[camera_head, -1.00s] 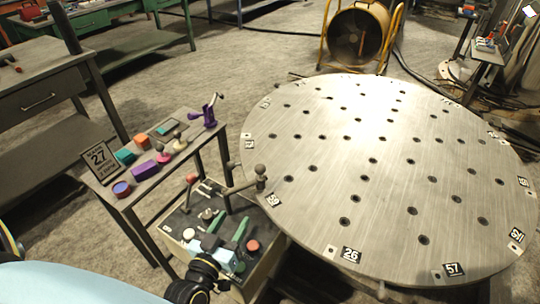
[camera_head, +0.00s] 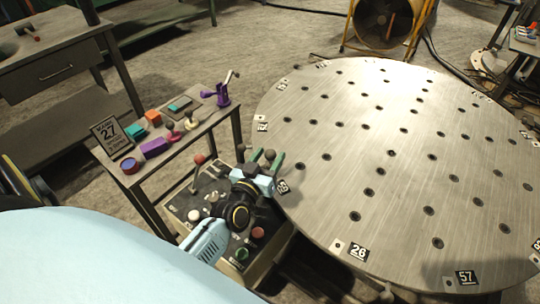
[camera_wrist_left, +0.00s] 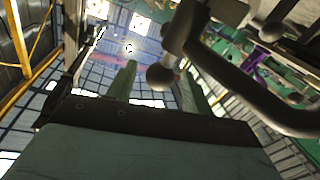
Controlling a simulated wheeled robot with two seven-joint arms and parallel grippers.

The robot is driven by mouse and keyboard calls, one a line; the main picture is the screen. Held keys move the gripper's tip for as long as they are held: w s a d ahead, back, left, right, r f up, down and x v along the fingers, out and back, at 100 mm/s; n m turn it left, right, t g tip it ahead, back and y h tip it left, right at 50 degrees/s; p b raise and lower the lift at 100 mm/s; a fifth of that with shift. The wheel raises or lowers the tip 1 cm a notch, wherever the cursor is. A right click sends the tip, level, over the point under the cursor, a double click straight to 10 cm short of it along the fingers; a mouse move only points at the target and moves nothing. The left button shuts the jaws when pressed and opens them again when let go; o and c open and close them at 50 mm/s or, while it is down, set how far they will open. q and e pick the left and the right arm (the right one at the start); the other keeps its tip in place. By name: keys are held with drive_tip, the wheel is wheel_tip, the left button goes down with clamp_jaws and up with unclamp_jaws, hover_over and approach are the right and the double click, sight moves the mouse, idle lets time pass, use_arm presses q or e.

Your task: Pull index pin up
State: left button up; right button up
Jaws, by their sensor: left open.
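A dark round knob (camera_head: 270,154), which looks like the index pin's handle, stands at the near left edge of the round steel table (camera_head: 330,215). My left gripper (camera_head: 267,158) is open, its green fingers pointing at the table's edge on either side of this knob. In the left wrist view, a ball knob (camera_wrist_left: 160,77) on a dark stem shows between the two green fingers; I cannot tell whether they touch it. The pin's lower part is hidden behind my gripper. My right gripper is not in view.
A control box (camera_head: 257,233) with levers and buttons lies under my left arm. A thick curved dark bar (camera_wrist_left: 245,85) passes close to my fingers in the wrist view.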

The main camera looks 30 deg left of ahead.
use_arm(q)
drive_tip(key=shift+w+a, duration=0.1)
drive_tip(key=shift+w, duration=0.45)
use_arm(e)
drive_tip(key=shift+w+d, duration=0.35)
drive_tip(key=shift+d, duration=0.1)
